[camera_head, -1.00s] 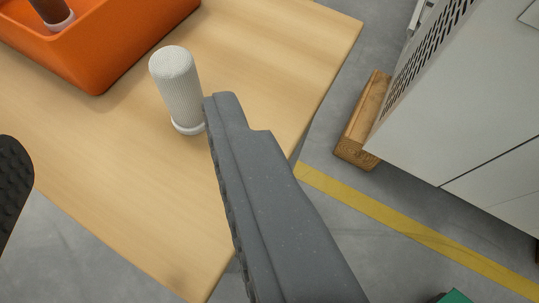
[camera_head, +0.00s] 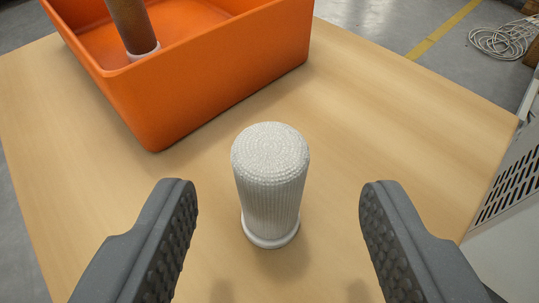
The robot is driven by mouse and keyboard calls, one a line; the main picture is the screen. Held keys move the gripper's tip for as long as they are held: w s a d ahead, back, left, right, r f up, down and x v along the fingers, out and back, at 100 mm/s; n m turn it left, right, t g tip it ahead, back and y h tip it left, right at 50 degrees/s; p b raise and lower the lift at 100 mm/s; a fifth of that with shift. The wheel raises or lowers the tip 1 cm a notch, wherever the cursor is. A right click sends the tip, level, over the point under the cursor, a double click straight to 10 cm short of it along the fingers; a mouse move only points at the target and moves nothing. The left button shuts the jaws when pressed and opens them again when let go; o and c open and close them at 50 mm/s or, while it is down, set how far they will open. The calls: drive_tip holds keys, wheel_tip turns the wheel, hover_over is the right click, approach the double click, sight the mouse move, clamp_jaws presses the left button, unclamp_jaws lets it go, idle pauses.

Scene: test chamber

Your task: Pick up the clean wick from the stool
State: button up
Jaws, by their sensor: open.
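The clean wick (camera_head: 270,185) is a white, ribbed cylinder with a rounded top and a rim at its base. It stands upright on the light wooden stool top (camera_head: 400,110), near the middle of the picture. My gripper (camera_head: 278,200) is open, with one dark padded finger to the left of the wick and the other to the right. Both fingers are apart from the wick, with a clear gap on each side. The fingertips show nearer the camera than the wick's top.
An orange bin (camera_head: 215,80) stands on the stool just behind and left of the wick, with a brown, white-collared cylinder (camera_head: 130,25) inside. A grey vented cabinet (camera_head: 512,215) is at right. Coiled cable (camera_head: 503,40) lies on the floor behind. The stool top right of the wick is clear.

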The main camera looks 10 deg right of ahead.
sight(270, 203)
drive_tip(key=x, duration=0.1)
drive_tip(key=b+x, duration=0.1)
drive_tip(key=x, duration=0.1)
drive_tip(key=shift+w+a+f, duration=0.1)
drive_tip(key=shift+w+f, duration=0.1)
drive_tip(key=shift+f, duration=0.25)
drive_tip(key=shift+w+f+b, duration=0.1)
drive_tip(key=shift+w+b, duration=0.2)
drive_tip(key=shift+w, duration=0.35)
drive_tip(key=c, duration=1.1)
drive_tip(key=shift+o, duration=0.2)
